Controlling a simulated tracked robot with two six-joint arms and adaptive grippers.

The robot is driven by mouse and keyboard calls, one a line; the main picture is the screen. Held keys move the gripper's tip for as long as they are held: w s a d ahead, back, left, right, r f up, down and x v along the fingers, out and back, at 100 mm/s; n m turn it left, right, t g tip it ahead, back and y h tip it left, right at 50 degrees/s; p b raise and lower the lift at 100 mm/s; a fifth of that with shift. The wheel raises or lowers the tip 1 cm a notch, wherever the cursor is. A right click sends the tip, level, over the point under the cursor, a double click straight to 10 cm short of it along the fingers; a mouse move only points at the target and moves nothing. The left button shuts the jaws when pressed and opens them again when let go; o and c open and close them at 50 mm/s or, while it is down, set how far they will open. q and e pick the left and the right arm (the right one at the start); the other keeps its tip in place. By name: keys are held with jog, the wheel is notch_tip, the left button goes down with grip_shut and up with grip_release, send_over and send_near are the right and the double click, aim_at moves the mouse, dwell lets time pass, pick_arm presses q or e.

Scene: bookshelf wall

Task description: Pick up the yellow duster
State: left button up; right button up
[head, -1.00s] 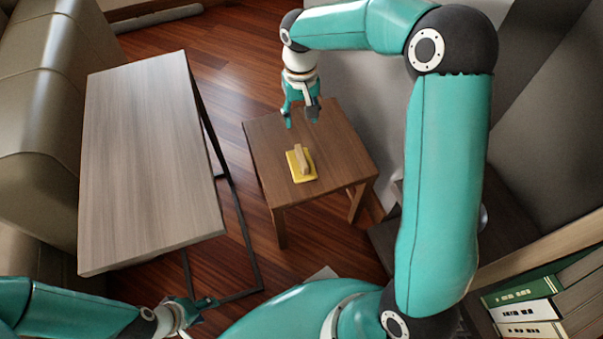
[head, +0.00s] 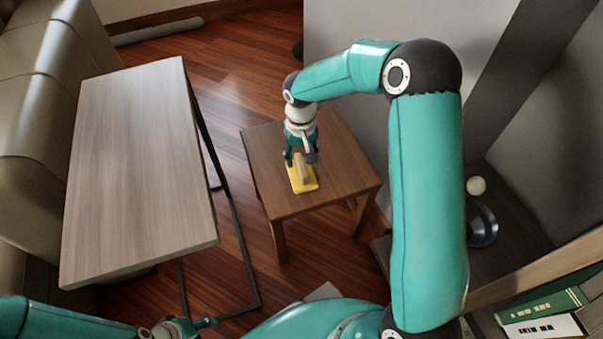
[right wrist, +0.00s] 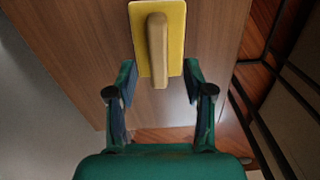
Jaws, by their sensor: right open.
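The yellow duster (head: 302,178) lies on the small brown wooden table (head: 345,175). It has a flat yellow pad and a tan wooden handle on top. In the right wrist view the duster (right wrist: 175,40) lies ahead of the fingers, its handle pointing between them. My right gripper (head: 301,160) is open and points down over the duster, hiding part of it in the head view. In the right wrist view the open right gripper (right wrist: 158,80) has one finger on each side of the handle's near end. My left gripper (head: 195,325) is low at the left; its jaw state is unclear.
A long grey wooden table (head: 140,170) with a dark metal frame stands to the left, beside a leather sofa (head: 30,120). A dark shelf with a white ball (head: 476,185) and books (head: 545,310) is at the right. Wooden floor shows between the tables.

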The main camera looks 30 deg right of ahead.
aim_at(301, 164)
notch_tip(301, 164, down, 4)
jog(key=shift+d+f+b, duration=0.1)
jog(key=shift+f+b, duration=0.1)
jog(key=shift+b, duration=0.6)
grip_shut()
